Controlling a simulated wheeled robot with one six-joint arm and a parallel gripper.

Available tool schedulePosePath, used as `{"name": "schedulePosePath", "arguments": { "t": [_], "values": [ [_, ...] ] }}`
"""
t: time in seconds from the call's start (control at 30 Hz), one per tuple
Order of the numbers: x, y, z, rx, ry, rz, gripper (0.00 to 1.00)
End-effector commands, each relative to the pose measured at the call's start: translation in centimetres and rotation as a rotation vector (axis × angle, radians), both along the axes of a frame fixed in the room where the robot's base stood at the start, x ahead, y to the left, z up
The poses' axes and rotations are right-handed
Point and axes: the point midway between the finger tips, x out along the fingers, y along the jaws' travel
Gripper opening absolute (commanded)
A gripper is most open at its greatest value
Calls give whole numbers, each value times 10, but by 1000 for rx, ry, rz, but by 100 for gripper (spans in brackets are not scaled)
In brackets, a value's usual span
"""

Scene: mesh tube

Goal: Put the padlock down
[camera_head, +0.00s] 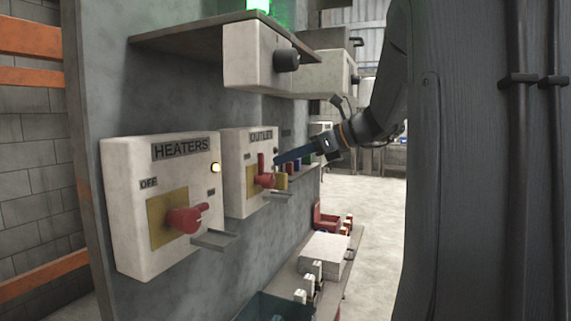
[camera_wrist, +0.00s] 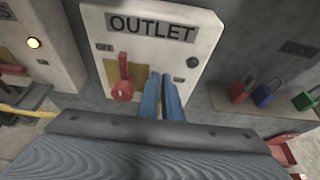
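In the wrist view only a narrow strip of yellow shows between the two blue fingers, which hide the rest. My gripper (camera_head: 277,161) reaches in from the right and its fingers are close together, apparently on the padlock's upper part; the wrist view also shows the gripper (camera_wrist: 160,78). A small bracket (camera_head: 271,194) juts out under the padlock. I cannot tell whether they touch. The OUTLET's red handle (camera_wrist: 123,85) is just left of the fingers.
Red (camera_wrist: 240,90), blue (camera_wrist: 263,94) and green (camera_wrist: 305,101) padlocks are to the right on the panel. The HEATERS box (camera_head: 160,205) with its red knob (camera_head: 185,219) is to the left. Boxes overhang above, and a lower shelf holds a white box (camera_head: 324,250).

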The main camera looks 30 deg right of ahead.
Motion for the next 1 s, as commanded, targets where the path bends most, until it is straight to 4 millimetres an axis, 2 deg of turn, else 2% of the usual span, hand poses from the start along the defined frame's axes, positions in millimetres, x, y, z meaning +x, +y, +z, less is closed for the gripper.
{"name": "schedulePosePath", "arguments": {
  "t": [0.1,0.2,0.57,0.7,1.0],
  "values": [
    [0,1,-14,2,3,2,0],
    [3,3,-18,0,0,1,0],
    [3,3,-22,0,0,0,0],
    [3,3,-22,0,0,0,24],
    [3,3,-21,-1,-1,0,24]
  ]
}}
